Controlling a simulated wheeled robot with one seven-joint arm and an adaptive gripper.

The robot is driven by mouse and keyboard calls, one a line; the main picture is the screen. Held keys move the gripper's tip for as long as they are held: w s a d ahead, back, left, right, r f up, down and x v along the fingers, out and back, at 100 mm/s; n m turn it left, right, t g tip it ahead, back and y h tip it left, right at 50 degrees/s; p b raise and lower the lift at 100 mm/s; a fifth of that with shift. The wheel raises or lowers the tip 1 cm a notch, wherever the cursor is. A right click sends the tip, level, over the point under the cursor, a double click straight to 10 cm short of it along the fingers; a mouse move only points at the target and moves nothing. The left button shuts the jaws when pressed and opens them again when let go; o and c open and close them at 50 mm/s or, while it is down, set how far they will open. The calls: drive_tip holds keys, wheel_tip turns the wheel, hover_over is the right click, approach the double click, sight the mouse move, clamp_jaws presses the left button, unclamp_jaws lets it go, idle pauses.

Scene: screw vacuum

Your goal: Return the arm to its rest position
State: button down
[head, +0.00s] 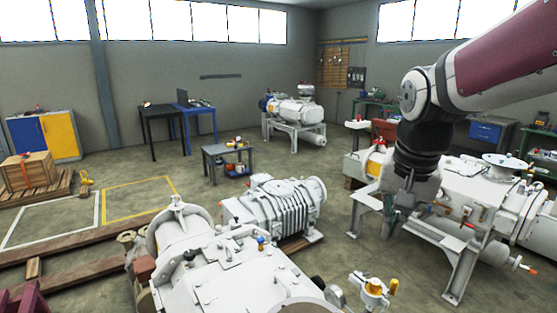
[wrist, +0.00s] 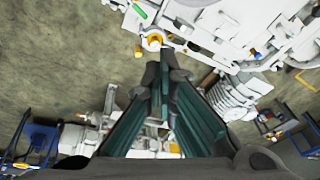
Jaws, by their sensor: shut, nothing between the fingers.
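My arm (head: 500,62), white and dark red, reaches in from the upper right in the head view. Its dark wrist points down. My gripper (head: 393,216) hangs below it in front of the white machine on the right, and its fingertips are hard to make out there. In the wrist view my gripper (wrist: 158,75) shows with dark and green fingers closed together at the tips. Nothing is held between them. The fingertips appear apart from the machines, though the exact gap is unclear.
A large white pump (head: 225,270) fills the front, with a ribbed unit (head: 285,205) behind it. A white machine on a stand (head: 455,200) is at the right, partly behind my gripper. A grey side table (head: 228,152) stands mid-floor. Open floor (head: 345,265) lies between the machines.

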drive_tip(key=s+a+n+t, duration=0.1)
drive_tip(key=s+n, duration=0.5)
drive_tip(key=s, duration=1.1)
drive_tip(key=shift+a+r+t, duration=0.15)
drive_tip(key=shift+r+t, duration=0.2)
drive_tip(key=shift+t, duration=0.55)
